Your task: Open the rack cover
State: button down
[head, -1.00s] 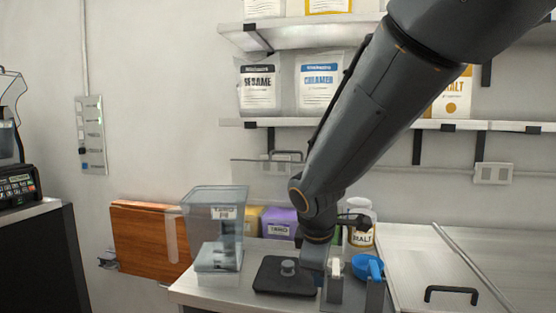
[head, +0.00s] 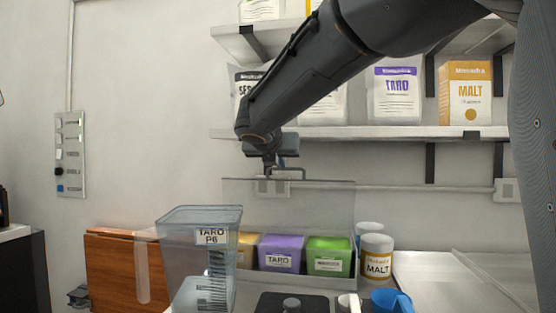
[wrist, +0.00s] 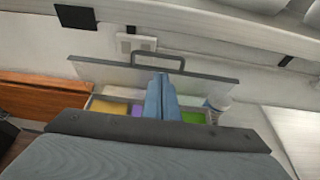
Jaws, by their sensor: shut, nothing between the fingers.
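The rack cover (head: 325,205) is a clear panel with a dark top bar. It stands upright behind the bins, raised off the rack (head: 320,280). It also shows in the wrist view (wrist: 112,72). Its dark handle (head: 297,170) is at the top edge and also shows in the wrist view (wrist: 157,61). My gripper (head: 284,161) is shut and empty, close to the handle in the head view. In the wrist view its blue fingers (wrist: 160,82) are together, just below the handle in the picture. I cannot tell whether they touch the cover.
Yellow, purple (head: 281,253) and green (head: 328,256) tubs sit in the rack. A malt jar (head: 377,257) stands right of it. A clear taro container (head: 198,252) stands in front at left. A shelf (head: 390,133) with ingredient bags hangs above.

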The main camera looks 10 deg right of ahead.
jog(key=r+p+x, duration=0.1)
jog(key=x, duration=0.7)
jog(key=shift+w+d, duration=0.2)
jog(key=shift+w, duration=0.35)
jog(key=shift+f, duration=0.15)
jog(key=w+p, duration=0.1)
jog(key=w+d+p, duration=0.1)
jog(key=w, duration=0.1)
jog(key=w+d+r+p, duration=0.1)
jog(key=w+p, duration=0.1)
jog(key=shift+w+d, duration=0.1)
jog(key=shift+w, duration=0.05)
